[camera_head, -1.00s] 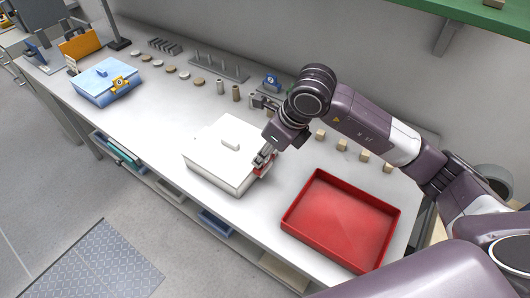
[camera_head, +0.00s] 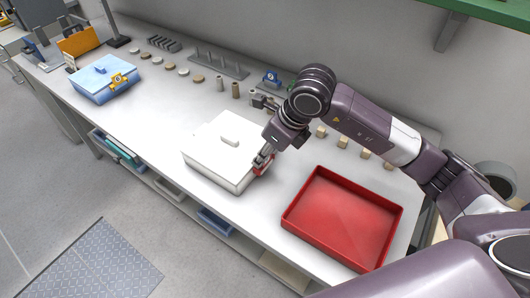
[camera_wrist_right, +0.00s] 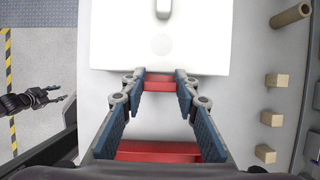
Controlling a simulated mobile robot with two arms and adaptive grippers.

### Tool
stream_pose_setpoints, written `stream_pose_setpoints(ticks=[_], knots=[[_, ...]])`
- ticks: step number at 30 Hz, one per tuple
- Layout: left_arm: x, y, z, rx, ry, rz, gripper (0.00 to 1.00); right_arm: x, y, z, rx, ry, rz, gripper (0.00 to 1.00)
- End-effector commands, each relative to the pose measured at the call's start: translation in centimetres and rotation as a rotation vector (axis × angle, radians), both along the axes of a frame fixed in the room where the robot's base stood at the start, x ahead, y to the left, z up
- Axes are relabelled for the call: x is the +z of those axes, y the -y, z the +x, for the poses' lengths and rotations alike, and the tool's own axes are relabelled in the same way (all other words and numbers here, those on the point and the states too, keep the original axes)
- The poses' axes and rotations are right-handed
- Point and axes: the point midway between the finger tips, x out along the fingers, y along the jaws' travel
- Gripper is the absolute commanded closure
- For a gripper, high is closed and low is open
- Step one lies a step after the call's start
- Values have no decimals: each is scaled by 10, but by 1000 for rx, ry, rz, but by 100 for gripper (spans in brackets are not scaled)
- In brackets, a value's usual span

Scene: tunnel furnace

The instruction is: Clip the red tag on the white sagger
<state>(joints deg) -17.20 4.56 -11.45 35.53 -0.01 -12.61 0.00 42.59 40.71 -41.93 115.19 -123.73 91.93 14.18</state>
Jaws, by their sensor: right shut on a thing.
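The white sagger (camera_head: 216,163), a lidded box with a small knob, sits near the front edge of the bench; it fills the top of the right wrist view (camera_wrist_right: 115,45). My right gripper (camera_head: 263,160) is shut on the red tag (camera_wrist_right: 158,83) at the sagger's right side. The tag lies between the blue-padded fingers against or very close to the sagger's edge; the exact contact is unclear. A second red strip (camera_wrist_right: 158,151) shows lower between the fingers. My left gripper (camera_wrist_right: 40,97) appears small at the left of the wrist view, its jaws unclear.
An empty red tray (camera_head: 340,222) lies right of the sagger. Small wooden blocks (camera_wrist_right: 272,119), discs and cylinders line the back. Bench between the blue box and sagger is clear.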

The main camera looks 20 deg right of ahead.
Motion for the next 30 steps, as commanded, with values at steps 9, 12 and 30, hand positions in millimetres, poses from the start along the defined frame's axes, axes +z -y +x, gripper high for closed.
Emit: stream_pose_setpoints(ticks=[9,12,30], knots=[[-7,0,0,0,0,0,60,-7,0,0,0,0,0,88],[-6,0,0,0,0,0,60,-6,0,0,0,0,0,71],[-6,-1,0,0,0,1,60,6,3,-2,-1,3,-1,52]])
